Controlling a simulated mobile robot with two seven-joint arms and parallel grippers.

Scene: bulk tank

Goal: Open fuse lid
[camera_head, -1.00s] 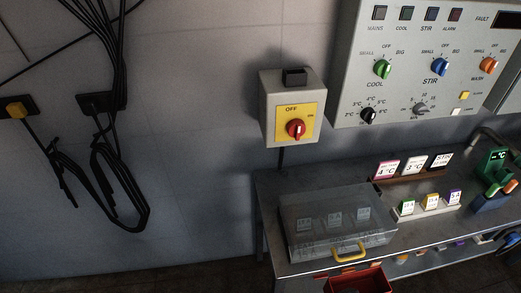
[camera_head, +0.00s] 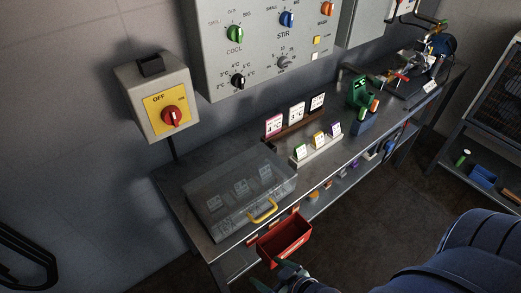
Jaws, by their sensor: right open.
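The fuse box with a clear lid (camera_head: 240,190) sits at the left end of the steel bench. Its lid is down, and several white labelled fuses show through it. A yellow handle (camera_head: 263,211) is on the lid's front edge. My right gripper (camera_head: 287,272) is low in the picture, below and in front of the handle, apart from it and near the red bin. It is open and empty, with its fingers partly cut off by the picture's bottom edge. My left gripper is not in view.
A red bin (camera_head: 284,240) hangs at the bench front below the handle. Labelled cards (camera_head: 297,115) and small fuses (camera_head: 318,141) stand right of the box. A switch box (camera_head: 158,98) and control panel (camera_head: 265,45) are on the wall. The bench (camera_head: 190,172) has little bare top.

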